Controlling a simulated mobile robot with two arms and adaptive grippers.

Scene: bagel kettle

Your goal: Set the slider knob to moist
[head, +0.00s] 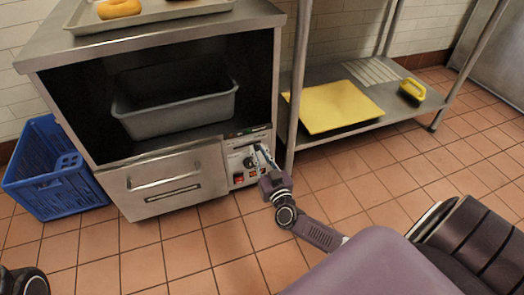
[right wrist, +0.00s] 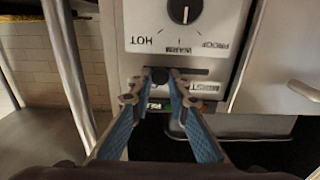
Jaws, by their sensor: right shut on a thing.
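The control panel (head: 240,160) is on the front of the steel cabinet, right of its drawer. In the right wrist view the panel appears upside down, with a dark round dial (right wrist: 184,10) and HOT, WARM and PROOF labels. Beside the dial runs a slider slot (right wrist: 195,71). A label that seems to read MOIST (right wrist: 207,87) is by the slot's right end in that view. The dark slider knob (right wrist: 159,76) sits toward the slot's left part, between my right fingertips. My right gripper (head: 261,150) is shut on it. The other end's label is hidden. My left gripper is not in view.
A grey bin (head: 175,117) stands inside the open cabinet, with a bagel tray (head: 150,14) on top. A blue crate (head: 50,165) is at left. A steel shelf at right holds a yellow board (head: 333,107) and a yellow object (head: 412,90). The tiled floor in front is largely clear.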

